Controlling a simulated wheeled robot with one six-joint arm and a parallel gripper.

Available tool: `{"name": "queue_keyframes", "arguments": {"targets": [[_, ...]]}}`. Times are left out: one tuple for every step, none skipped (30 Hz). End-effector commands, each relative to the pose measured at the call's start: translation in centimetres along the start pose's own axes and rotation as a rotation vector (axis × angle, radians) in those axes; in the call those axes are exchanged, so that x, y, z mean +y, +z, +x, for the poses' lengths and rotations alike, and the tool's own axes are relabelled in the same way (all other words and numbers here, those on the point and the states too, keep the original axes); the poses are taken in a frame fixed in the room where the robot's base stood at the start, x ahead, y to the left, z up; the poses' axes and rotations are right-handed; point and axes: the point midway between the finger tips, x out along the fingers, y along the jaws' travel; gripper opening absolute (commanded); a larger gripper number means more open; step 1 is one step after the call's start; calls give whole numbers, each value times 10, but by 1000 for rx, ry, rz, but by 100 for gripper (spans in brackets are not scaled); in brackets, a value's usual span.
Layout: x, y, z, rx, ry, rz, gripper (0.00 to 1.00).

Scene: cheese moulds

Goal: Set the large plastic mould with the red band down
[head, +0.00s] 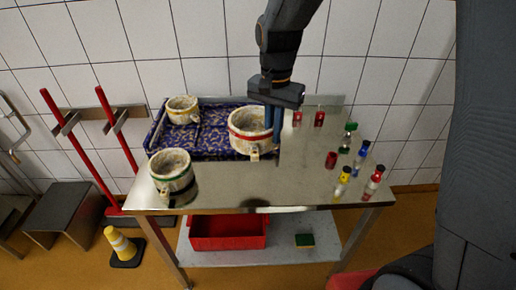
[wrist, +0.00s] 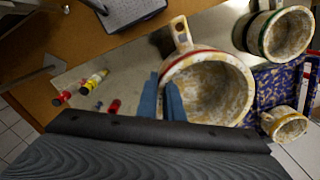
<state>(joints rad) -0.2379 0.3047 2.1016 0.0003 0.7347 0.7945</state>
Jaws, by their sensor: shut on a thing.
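The large whitish mould with the red band (head: 243,141) is upright at the right end of the blue patterned tray (head: 205,141). I cannot tell whether it rests there or hangs just above. It shows stained and empty in the wrist view (wrist: 213,84), its lug pointing up in that picture. My gripper (head: 276,127) comes down from above at the mould's right side. Its blue fingers (wrist: 162,100) are shut on the mould's wall at the rim; the exact contact is partly hidden.
A green-banded mould (head: 172,178) stands on the steel table (head: 230,188) at front left. A smaller yellow-banded mould (head: 182,112) stands at the tray's back left. Several small bottles (head: 373,182) and red items stand at right. The table's front middle is clear.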

Motion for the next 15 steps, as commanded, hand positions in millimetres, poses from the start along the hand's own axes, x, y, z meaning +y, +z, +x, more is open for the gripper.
{"name": "queue_keyframes", "arguments": {"targets": [[-1,-2,8,1,-1,1,0],[-2,-3,12,1,-1,1,0],[-2,-4,16,1,-1,1,0],[-2,-5,19,1,-1,2,0],[-3,-6,23,1,-1,2,0],[-4,-8,30,1,-1,2,0],[-4,-9,34,1,-1,3,0],[-5,-10,37,1,-1,3,0],[-6,-12,45,1,-1,3,0],[-6,-13,50,1,-1,3,0],[-7,-14,54,1,-1,4,0],[-8,-16,60,1,-1,4,0],[-8,-16,63,1,-1,4,0],[-8,-17,66,1,-1,4,0],[-9,-18,68,1,-1,4,0]]}}
